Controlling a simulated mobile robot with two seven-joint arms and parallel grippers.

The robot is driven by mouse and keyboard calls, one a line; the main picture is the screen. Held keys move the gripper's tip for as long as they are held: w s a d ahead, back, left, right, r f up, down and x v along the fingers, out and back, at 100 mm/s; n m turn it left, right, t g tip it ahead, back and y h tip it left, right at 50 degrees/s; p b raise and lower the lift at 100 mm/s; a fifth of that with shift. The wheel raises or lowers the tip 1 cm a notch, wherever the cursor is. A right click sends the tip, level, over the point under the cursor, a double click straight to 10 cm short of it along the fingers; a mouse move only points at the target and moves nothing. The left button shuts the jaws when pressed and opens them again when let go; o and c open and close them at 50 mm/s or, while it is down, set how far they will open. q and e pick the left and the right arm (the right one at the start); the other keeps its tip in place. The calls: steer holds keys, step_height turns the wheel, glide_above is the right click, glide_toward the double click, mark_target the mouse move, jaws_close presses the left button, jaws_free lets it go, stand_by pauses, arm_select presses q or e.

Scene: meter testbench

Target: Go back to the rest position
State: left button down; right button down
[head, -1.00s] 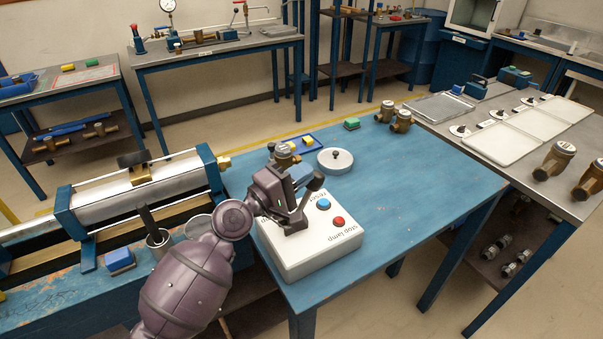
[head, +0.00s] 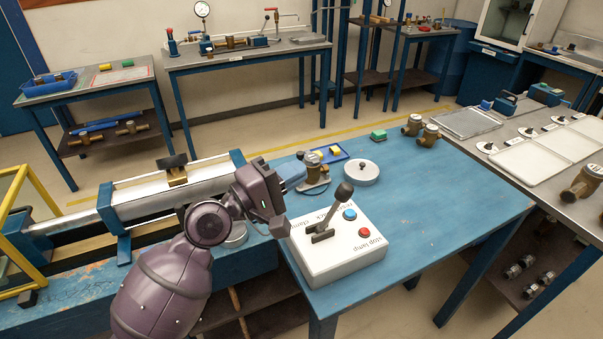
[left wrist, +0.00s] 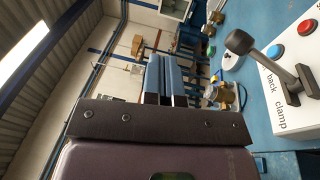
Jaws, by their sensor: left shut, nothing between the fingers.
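My left gripper (head: 296,170) is shut and empty, raised beside the far left corner of the white control box (head: 345,262). Its two blue fingers lie together in the left wrist view (left wrist: 163,75). The box's lever (head: 343,193) has a dark knob and leans toward the blue button (head: 349,214); a red button (head: 364,232) sits nearer. The lever also shows at the right of the left wrist view (left wrist: 239,42), apart from the fingers. My right gripper is in neither view.
A clamp bench with a silver cylinder (head: 215,182) stands left of the blue table (head: 440,205). A brass meter (head: 313,168), a round white disc (head: 361,172) and two more meters stand behind the box. The table's right side is clear.

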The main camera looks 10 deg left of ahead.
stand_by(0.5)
arm_select(q)
steer(key=a+f+m+t+y, duration=0.2)
steer(key=a+f+m+y, duration=0.8)
steer(key=f, duration=0.5)
steer(key=s+a+f+g+y+b, duration=0.1)
steer(key=s+a+f, duration=0.3)
steer(key=s+f, duration=0.6)
steer(key=s+a+f+g+y+b, duration=0.1)
steer(key=s+a+f+g+y, duration=0.2)
steer(key=s+f, duration=0.6)
steer(key=shift+s+a+f+y, duration=0.35)
steer(key=shift+a+f, duration=0.3)
steer(key=shift+a, duration=0.4)
steer(key=shift+s+a, duration=0.1)
steer(key=shift+s, duration=0.1)
